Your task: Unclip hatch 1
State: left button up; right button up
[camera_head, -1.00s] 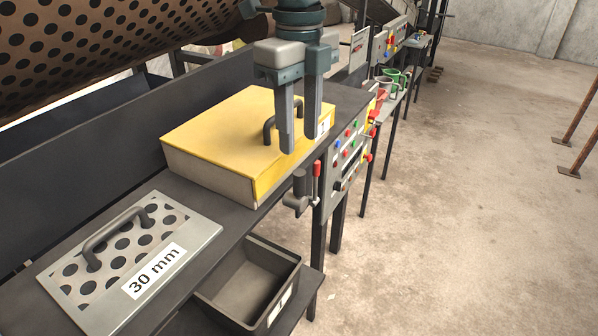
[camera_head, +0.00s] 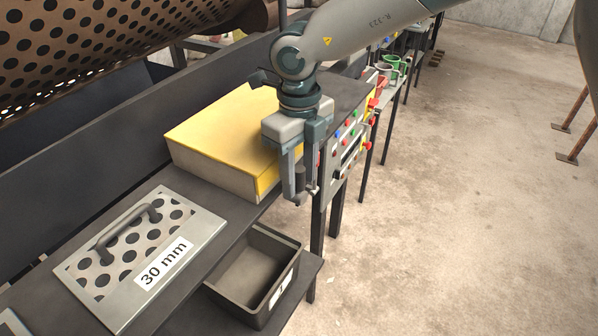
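The yellow-topped hatch box (camera_head: 225,135) sits shut on the dark bench. Its black handle and front number label, visible earlier, are hidden behind my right arm and gripper. The dark clip (camera_head: 300,180) is on the front side of the box at its right end. My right gripper (camera_head: 300,192) points down there, one finger on each side of the clip. The fingers stand apart, about as wide as before; I cannot tell whether they touch the clip. The red part beside the clip is mostly covered. My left gripper is not in view.
A perforated 30 mm plate (camera_head: 135,250) with a handle lies on the bench at front left. An empty dark bin (camera_head: 252,275) stands on a lower shelf. A button panel (camera_head: 350,145) is right of the gripper. Open floor lies to the right.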

jog(key=shift+c, duration=0.6)
grip_shut()
jog(key=shift+w, duration=0.1)
jog(key=shift+w+d+f+g+y+b, duration=0.15)
jog(key=shift+w+d+g+y+b, duration=0.25)
jog(key=shift+g+y, duration=0.45)
jog(key=shift+w+d+f+g+y+b, duration=0.25)
jog(key=shift+w+g+y+b, duration=0.25)
jog(key=shift+g, duration=0.5)
jog(key=shift+w+d+f+g+y+b, duration=0.1)
jog(key=shift+w+d+g+y+b, duration=0.3)
jog(key=shift+g+y, duration=0.45)
jog(key=shift+o, duration=0.6)
grip_release()
